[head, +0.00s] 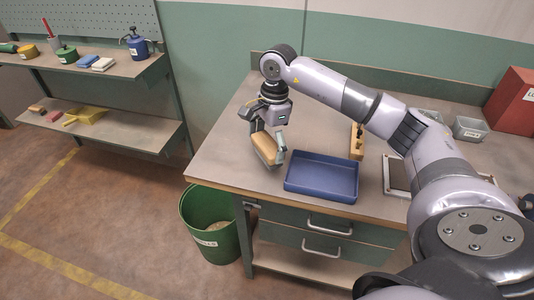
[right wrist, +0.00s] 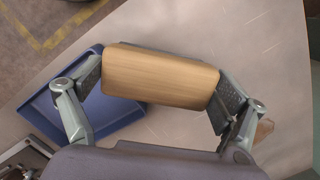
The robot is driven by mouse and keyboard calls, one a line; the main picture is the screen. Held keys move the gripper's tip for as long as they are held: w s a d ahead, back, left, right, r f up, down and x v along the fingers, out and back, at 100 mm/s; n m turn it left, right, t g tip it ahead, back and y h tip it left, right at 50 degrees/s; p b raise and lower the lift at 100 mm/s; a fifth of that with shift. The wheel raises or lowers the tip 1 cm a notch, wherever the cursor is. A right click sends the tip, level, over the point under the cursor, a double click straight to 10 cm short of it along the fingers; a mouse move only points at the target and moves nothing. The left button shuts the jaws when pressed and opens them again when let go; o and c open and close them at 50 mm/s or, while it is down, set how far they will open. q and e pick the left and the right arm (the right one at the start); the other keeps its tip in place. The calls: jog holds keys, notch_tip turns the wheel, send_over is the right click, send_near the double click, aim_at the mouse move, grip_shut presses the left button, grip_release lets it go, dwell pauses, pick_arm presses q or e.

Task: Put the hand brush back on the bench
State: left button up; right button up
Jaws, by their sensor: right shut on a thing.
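The hand brush, seen as a tan wooden block (head: 264,149), is between the fingers of my right gripper (head: 268,146), which is shut on it. In the right wrist view the block (right wrist: 160,76) spans from one finger to the other; its bristles do not show. The brush is tilted in the head view, over the left part of the bench (head: 226,140), just left of the blue tray. I cannot tell whether it touches the bench top. My left gripper is not in view.
The blue tray (head: 322,193) lies at the bench's front edge. A wooden block with dark knobs (head: 357,142) stands behind it. Grey bins (head: 469,128) and a red box (head: 515,102) are at the right. A green bucket (head: 211,222) stands below the front-left corner. The bench's left end is clear.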

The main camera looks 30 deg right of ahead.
jog(key=shift+f+p, duration=0.4)
jog(key=shift+f, duration=1.95)
jog(key=shift+f, duration=0.15)
jog(key=o, duration=0.7)
jog(key=shift+o, duration=0.2)
